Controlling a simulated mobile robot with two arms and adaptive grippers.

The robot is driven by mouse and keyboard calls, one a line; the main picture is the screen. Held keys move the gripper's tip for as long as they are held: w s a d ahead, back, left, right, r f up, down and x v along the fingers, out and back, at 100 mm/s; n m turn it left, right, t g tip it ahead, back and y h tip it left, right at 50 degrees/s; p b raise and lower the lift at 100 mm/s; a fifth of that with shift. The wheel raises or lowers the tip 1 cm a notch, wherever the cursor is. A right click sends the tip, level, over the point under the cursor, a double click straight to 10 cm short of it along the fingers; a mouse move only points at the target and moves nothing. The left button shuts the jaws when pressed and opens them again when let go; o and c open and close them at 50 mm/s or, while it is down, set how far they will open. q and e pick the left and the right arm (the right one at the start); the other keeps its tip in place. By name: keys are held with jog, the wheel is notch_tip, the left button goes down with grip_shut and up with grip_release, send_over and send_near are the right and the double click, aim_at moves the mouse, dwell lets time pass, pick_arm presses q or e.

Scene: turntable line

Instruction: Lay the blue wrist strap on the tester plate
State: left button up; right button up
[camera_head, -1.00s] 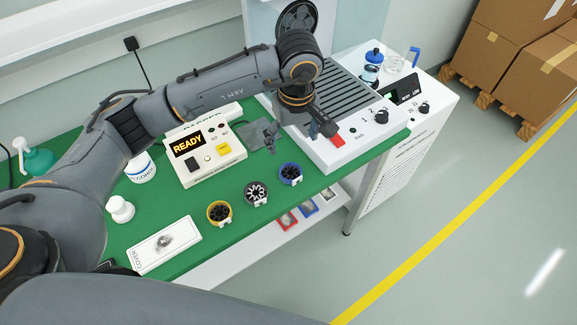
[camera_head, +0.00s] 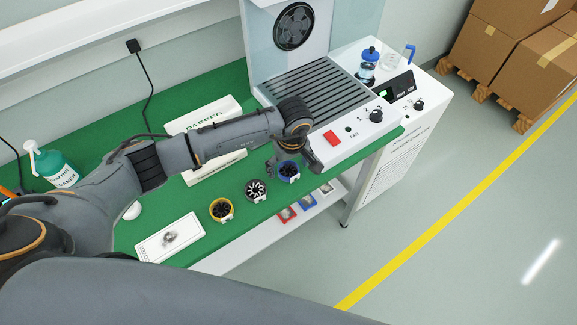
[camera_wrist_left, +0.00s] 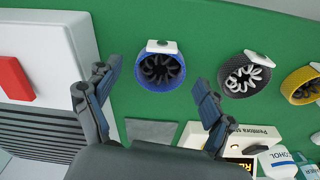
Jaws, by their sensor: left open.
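The blue wrist strap (camera_head: 289,178) is a ring with a black coil inside and a white tag, lying near the green bench's front edge. It also shows in the left wrist view (camera_wrist_left: 160,84), beyond and between my fingertips. My left gripper (camera_head: 292,166) is open and empty above the strap, its fingers pointing down on either side of it; it also shows in the left wrist view (camera_wrist_left: 158,76). The grey tester plate (camera_wrist_left: 150,132) lies bare beside the tester (camera_wrist_left: 237,148). In the head view my arm hides the plate and much of the tester.
A grey strap (camera_head: 256,190) and a yellow strap (camera_head: 221,209) lie left of the blue one. A white box with a red pad (camera_head: 332,138) and slatted top stands right.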

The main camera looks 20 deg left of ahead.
pick_arm(q)
jog(key=shift+f, duration=0.35)
jog(key=c, duration=1.3)
jog(key=shift+r, duration=0.15)
